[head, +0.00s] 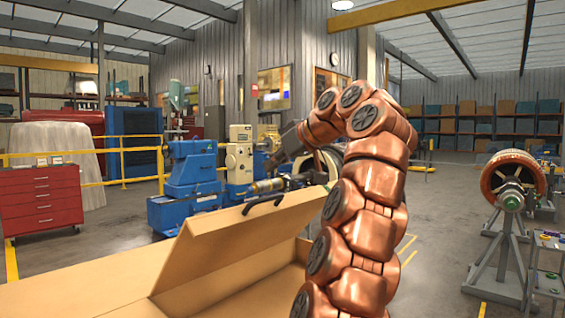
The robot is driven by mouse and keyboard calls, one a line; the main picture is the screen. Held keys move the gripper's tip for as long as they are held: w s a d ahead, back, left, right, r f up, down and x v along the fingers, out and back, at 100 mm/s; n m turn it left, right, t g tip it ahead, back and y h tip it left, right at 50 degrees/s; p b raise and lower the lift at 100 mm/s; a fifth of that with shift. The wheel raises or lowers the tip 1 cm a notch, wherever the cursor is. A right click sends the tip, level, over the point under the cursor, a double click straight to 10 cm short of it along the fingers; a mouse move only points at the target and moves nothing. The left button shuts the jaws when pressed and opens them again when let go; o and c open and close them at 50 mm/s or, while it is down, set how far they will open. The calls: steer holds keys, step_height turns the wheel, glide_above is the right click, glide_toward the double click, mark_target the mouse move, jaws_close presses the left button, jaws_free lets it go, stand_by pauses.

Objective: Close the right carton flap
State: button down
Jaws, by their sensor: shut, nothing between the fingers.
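A large open brown cardboard carton (95,298) fills the lower left of the head view. Below the flap, part of the carton's inside shows. My copper arm rises at the right of the carton and bends over to the left. My gripper (271,167), dark and small in the picture, points down and left above the flap's upper edge. It is shut and empty, and appears apart from the flap. My arm hides the carton's right end.
A blue lathe-like machine (190,185) stands behind the carton. A red drawer cabinet (42,200) is at the left. A rotor (512,180) on a grey stand and a small cart (548,265) are at the right. Floor between my arm and the stand is clear.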

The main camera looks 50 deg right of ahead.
mark_target(271, 198)
steer(key=shift+x, duration=1.2)
steer(key=shift+s+f+b, duration=0.3)
steer(key=shift+f+b, duration=0.05)
steer(key=shift+f, duration=0.2)
steer(key=shift+s+f, duration=0.2)
steer(key=shift+f, duration=0.45)
steer(key=shift+s+f, duration=0.15)
steer(key=shift+f, duration=0.45)
steer(key=shift+f, duration=0.1)
